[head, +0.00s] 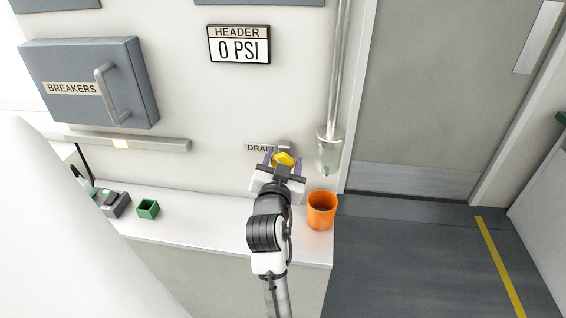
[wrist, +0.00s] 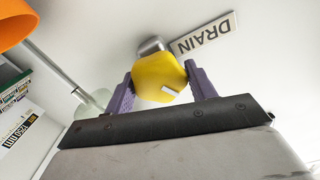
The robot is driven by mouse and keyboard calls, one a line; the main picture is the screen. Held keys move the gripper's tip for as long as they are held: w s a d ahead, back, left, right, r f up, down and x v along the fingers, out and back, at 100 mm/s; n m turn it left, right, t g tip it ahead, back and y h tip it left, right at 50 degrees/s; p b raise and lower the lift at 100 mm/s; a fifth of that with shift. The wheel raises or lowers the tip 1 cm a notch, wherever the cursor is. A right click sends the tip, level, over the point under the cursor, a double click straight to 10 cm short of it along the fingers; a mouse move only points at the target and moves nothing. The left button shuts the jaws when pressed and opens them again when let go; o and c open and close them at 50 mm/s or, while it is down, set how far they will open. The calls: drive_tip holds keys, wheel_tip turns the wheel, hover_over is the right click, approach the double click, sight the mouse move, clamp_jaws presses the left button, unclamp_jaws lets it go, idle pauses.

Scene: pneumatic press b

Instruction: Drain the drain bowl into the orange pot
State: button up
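The drain bowl (head: 328,150) is a clear cup at the lower end of a vertical pipe on the wall. It shows partly behind my gripper in the wrist view (wrist: 92,103). The orange pot (head: 321,211) stands on the counter, below and slightly left of the bowl; its edge shows in the wrist view (wrist: 15,22). A yellow knob (wrist: 158,77) on a grey wall mount sits beside the DRAIN label (wrist: 205,33). My gripper (head: 283,160) is at the knob, with a purple finger on each side. The fingers look open around it; contact is hard to tell.
A header display (head: 239,45) reads 0 PSI. A breaker box (head: 90,82) with a handle and a ledge (head: 125,143) are on the wall at left. A small green box (head: 148,209) stands on the counter (head: 200,225). The floor at right is clear.

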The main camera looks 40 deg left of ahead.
drive_tip(key=o, duration=0.3)
drive_tip(key=shift+p+v, duration=3.15)
drive_tip(key=shift+v, duration=3.75)
drive_tip(key=shift+a, duration=0.1)
drive_tip(key=shift+r, duration=0.1)
